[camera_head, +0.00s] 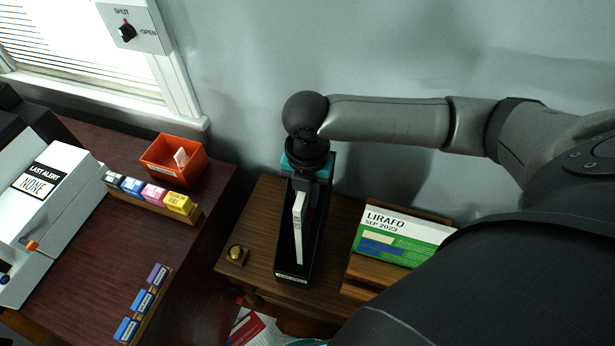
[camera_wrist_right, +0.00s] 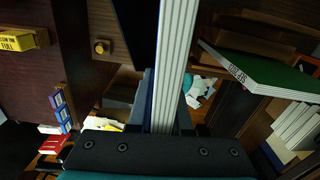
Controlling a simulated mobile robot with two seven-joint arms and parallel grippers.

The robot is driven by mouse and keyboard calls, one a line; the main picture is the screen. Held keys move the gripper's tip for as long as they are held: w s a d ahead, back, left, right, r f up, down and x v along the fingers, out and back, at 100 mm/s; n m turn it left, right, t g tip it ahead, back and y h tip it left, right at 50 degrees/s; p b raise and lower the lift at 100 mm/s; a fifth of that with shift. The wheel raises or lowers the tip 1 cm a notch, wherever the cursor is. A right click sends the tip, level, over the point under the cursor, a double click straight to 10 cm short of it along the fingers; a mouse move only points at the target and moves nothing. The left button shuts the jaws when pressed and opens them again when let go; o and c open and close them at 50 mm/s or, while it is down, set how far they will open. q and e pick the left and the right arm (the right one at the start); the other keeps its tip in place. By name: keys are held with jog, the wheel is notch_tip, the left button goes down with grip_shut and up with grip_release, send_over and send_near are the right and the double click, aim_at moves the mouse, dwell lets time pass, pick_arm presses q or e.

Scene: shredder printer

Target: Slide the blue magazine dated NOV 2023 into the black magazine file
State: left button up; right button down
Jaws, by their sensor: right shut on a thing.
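The black magazine file (camera_head: 287,262) stands on the small wooden table, with a pale label low on its front. My right gripper (camera_head: 304,182) is over the file's back part, seen from above, its fingertips mostly hidden by the wrist. It is shut on a magazine (camera_head: 298,228), whose white page edge lies within the file's outline in the head view. In the right wrist view the magazine (camera_wrist_right: 176,60) rises from between the jaws (camera_wrist_right: 172,132), with a blue strip on its left side. Its date does not show. I cannot tell how deep it sits in the file. My left gripper is out of view.
A LIRAFO SEP 2023 magazine (camera_head: 400,238) leans in a wooden holder to the right. A yellow button (camera_head: 236,253) is at the table's left. The desk on the left holds an orange bin (camera_head: 172,163), ink boxes (camera_head: 150,193) and a grey machine (camera_head: 45,200).

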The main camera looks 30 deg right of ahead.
jog(key=shift+f+b, duration=3.05)
jog(key=shift+f, duration=3.2)
jog(key=c, duration=0.8)
grip_release()
jog(key=shift+o, duration=0.2)
notch_tip(320, 180, up, 8)
jog(key=p, duration=0.9)
